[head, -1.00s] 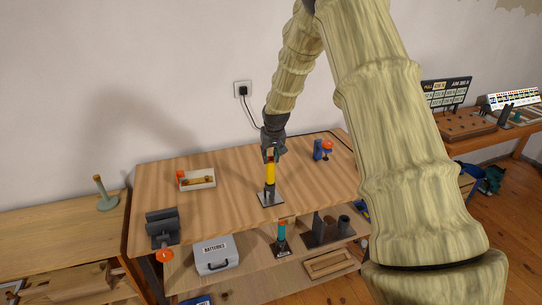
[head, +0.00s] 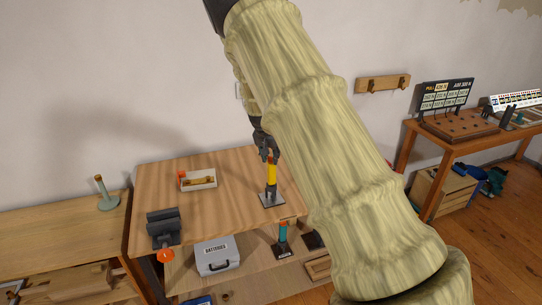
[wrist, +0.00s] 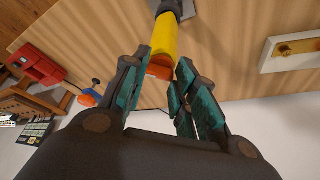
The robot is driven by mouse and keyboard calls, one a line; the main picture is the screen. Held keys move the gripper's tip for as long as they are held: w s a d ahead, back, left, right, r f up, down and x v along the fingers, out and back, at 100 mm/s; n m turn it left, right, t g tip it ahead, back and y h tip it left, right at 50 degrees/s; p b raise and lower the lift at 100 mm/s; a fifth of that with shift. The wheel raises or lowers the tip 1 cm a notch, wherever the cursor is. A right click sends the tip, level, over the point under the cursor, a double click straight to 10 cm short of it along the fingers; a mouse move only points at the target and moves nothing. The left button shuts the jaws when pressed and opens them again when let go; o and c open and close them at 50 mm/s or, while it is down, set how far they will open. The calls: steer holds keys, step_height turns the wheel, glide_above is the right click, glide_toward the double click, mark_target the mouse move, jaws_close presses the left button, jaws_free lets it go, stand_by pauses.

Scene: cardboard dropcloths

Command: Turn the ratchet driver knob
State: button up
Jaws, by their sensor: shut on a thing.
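The yellow ratchet driver (head: 271,174) stands upright in a grey base plate on the workbench. Its orange end knob (wrist: 160,68) shows in the wrist view, at the end of the yellow shaft (wrist: 165,36). My gripper (wrist: 157,75) is shut on the knob, with its teal-padded fingers on either side. In the head view my gripper (head: 268,155) is at the top of the driver, and the knob is largely hidden behind the fingers.
A teal driver (head: 282,232) and a batteries case (head: 216,257) are below. My arm covers the bench's right side.

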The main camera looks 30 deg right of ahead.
stand_by(0.4)
steer(key=o, duration=1)
steer(key=shift+o, duration=0.2)
steer(key=v, duration=1.2)
steer(key=shift+f, duration=0.1)
